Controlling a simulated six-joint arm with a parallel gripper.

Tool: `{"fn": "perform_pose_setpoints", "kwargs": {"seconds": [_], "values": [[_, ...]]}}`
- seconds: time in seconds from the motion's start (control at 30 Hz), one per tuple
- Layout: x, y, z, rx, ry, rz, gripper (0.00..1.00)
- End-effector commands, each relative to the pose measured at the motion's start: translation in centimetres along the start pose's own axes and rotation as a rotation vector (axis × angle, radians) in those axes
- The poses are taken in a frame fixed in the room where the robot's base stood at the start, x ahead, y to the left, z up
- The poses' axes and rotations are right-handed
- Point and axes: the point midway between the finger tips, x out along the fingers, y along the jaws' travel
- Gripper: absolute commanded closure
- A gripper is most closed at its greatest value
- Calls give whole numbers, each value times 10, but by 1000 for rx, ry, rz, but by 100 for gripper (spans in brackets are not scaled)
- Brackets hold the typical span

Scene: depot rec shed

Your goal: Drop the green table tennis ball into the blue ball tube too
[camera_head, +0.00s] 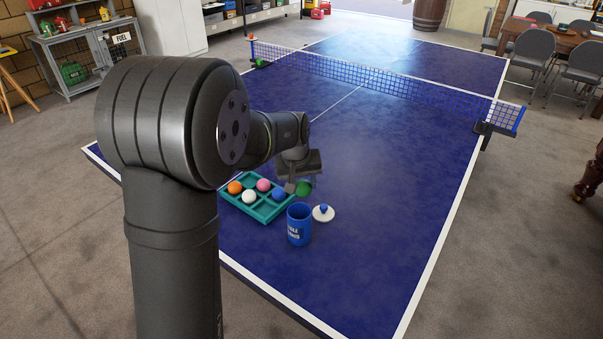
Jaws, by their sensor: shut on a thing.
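My gripper (296,187) is shut on the green table tennis ball (304,188), just above the right edge of the tray. The arm partly covers the view of the jaws. The blue ball tube (299,233) stands upright and open at the top on the blue table, in front of the gripper and ball. Its inside is too dark to make out.
A teal compartment tray (262,215) left of the tube holds an orange ball (235,188), a pink ball (264,185), a white ball (249,197) and a blue ball (279,195). The net (390,85) crosses the table farther back. The table right of the lid is clear.

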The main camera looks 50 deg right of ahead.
Motion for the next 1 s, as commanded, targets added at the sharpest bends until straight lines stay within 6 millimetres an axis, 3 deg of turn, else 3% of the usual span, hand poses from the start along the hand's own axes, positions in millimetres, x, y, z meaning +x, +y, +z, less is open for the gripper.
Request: {"fn": "perform_pose_setpoints", "kwargs": {"seconds": [0.2, 0.5, 0.53, 0.63, 1.0], "values": [[14, -2, 4, 0, 0, 0, 78], [15, -2, 4, 0, 0, 0, 78], [15, -2, 4, 0, 0, 0, 50], [15, -2, 4, 0, 0, 0, 31], [10, -2, 4, 0, 1, 0, 31]]}}
